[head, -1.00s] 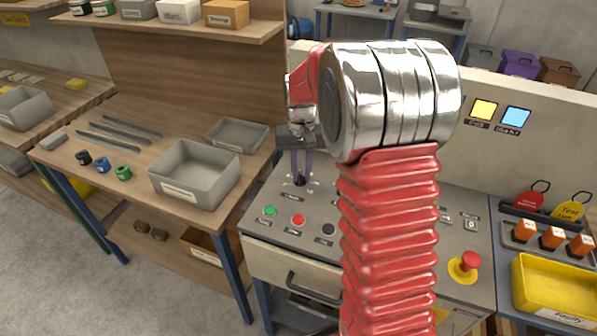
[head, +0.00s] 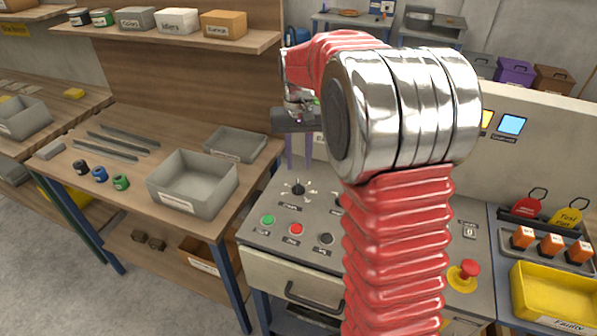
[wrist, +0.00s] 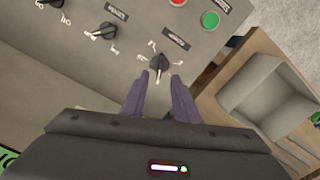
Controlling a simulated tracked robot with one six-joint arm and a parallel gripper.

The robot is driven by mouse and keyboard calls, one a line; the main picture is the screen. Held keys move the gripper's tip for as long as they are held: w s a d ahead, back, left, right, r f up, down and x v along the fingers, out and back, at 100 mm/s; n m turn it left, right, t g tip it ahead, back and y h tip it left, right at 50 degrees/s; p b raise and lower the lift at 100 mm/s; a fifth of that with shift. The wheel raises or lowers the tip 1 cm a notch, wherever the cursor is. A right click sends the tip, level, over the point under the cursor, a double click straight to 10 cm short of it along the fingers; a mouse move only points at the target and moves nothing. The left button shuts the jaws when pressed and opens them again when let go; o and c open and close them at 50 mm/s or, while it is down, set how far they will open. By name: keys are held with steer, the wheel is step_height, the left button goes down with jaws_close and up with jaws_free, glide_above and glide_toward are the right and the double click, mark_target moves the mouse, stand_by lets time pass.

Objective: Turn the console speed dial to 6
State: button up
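The console (head: 262,228) has several black dials on its sloped top. One dial (head: 298,189) sits at its left end, just below my gripper (head: 299,164). In the wrist view this dial (wrist: 159,63) lies just beyond and between my two purple fingertips (wrist: 160,77), its white mark pointing toward the gripper. The fingers are open, apart from the dial, and hold nothing. A second dial (wrist: 104,31) and a third (wrist: 56,2) show farther left in the wrist view. The labels are too small to read, so I cannot tell which is the speed dial.
Green (head: 268,220), red (head: 296,229) and black (head: 326,239) buttons line the console's front edge. A red emergency knob (head: 468,269) stands at the right. A wooden bench with a grey bin (head: 192,183) is at the left. My arm hides the middle of the console.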

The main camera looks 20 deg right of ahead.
step_height(320, 180, up, 6)
steer(key=shift+f, duration=0.1)
stand_by(0.6)
steer(key=s+a+n+t, duration=0.2)
steer(key=s+a, duration=0.4)
steer(key=s, duration=0.7)
steer(key=s+a+n+t, duration=0.2)
steer(key=s+a, duration=0.4)
steer(key=s, duration=0.7)
steer(key=shift+r+t, duration=0.25)
steer(key=shift+t, duration=0.55)
